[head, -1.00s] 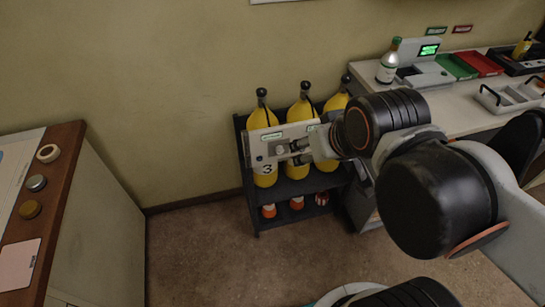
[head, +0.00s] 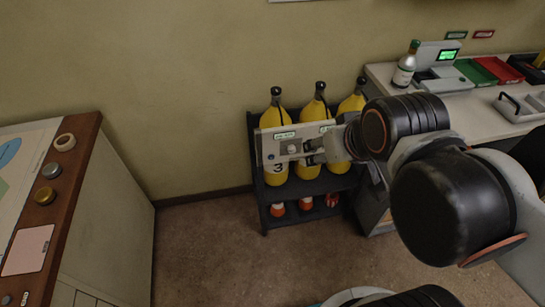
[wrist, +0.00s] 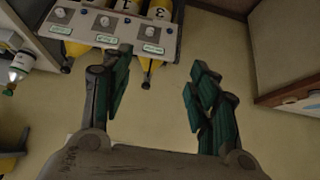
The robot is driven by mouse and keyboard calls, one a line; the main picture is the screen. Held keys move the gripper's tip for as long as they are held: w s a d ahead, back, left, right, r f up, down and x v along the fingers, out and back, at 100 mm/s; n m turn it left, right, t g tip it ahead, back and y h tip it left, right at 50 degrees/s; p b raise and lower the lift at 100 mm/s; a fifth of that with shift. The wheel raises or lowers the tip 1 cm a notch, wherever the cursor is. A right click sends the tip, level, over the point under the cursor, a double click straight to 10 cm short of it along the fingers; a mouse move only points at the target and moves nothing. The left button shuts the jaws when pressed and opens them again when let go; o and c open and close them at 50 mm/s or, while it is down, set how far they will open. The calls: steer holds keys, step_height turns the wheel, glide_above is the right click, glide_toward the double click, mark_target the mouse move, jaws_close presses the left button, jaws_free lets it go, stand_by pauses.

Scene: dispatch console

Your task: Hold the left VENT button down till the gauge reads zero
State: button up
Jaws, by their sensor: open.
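A light grey panel (head: 268,152) with round buttons and small green labels spans the front of a rack of yellow cylinders. Its left button (head: 291,149) shows in the head view, just left of my gripper (head: 309,151). In the wrist view the panel (wrist: 125,33) appears turned round, with three buttons in a row. The button nearest the cylinder marked 3 is at its right end (wrist: 151,31). My gripper (wrist: 161,75) is open and empty, its fingers apart below the panel in that view. Label text is too small to read. I cannot make out a gauge.
Yellow cylinders (head: 276,105) stand in a dark rack (head: 258,200) with orange items on its lower shelf. A wood-edged console (head: 70,190) is at left. A white counter (head: 470,108) with a bottle (head: 405,66) and trays is at right. Floor between is clear.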

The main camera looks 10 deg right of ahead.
steer(key=shift+c, duration=0.3)
jaws_close()
stand_by(1.2)
